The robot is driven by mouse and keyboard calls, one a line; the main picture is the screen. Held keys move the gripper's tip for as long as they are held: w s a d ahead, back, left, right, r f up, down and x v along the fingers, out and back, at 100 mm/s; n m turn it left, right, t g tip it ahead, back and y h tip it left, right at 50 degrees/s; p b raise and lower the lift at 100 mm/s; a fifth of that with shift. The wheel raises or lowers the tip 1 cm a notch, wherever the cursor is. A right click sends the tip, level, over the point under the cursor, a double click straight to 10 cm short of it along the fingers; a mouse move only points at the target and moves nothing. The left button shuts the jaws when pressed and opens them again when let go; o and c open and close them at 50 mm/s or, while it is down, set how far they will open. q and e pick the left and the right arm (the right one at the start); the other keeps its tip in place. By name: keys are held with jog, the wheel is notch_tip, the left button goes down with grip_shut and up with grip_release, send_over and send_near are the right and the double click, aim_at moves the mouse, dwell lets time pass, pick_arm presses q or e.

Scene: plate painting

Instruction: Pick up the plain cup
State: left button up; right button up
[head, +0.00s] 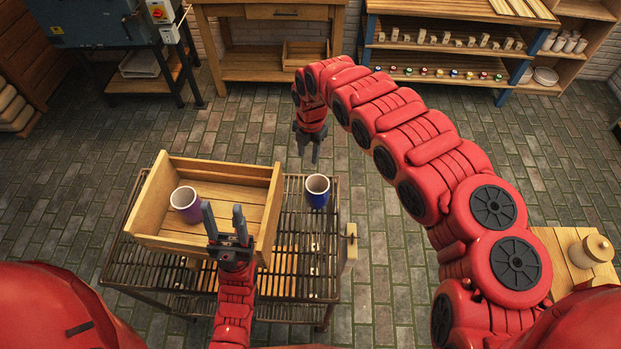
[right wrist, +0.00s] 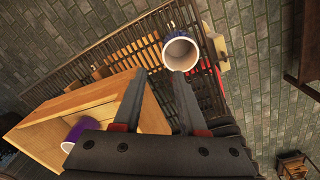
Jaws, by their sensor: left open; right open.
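A blue cup (head: 317,192) with a pale inside stands upright on the metal rack, right of the wooden crate. It also shows in the right wrist view (right wrist: 181,54), just beyond the fingertips. A purple cup (head: 186,206) stands inside the crate and shows partly in the right wrist view (right wrist: 76,134). I cannot tell which cup is the plain one. My right gripper (head: 309,153) is open and empty, above and behind the blue cup, apart from it. My left gripper (head: 223,210) is open and empty at the crate's front, right of the purple cup.
The wooden crate (head: 222,168) fills the left of the slatted metal rack (head: 297,283). The rack is bare around the blue cup. A small table with a lidded jar (head: 590,252) is at the right. Shelves and a workbench (head: 270,62) line the back.

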jog(key=b, duration=0.4)
send_over(308, 180)
notch_tip(308, 180, down, 7)
jog(key=shift+d+r, duration=0.1)
jog(key=f+b, duration=0.1)
jog(key=f, duration=0.2)
jog(key=f+b, duration=0.1)
jog(key=f, duration=0.1)
jog(key=shift+w+a+b, duration=0.25)
jog(key=shift+w+b, duration=0.1)
jog(key=shift+w, duration=0.05)
jog(key=shift+s+f, duration=0.15)
jog(key=shift+f, duration=0.1)
notch_tip(308, 180, down, 5)
jog(key=b, duration=0.3)
jog(key=shift+r, duration=0.2)
jog(key=shift+d, duration=0.1)
jog(key=shift+c, duration=0.7)
grip_shut()
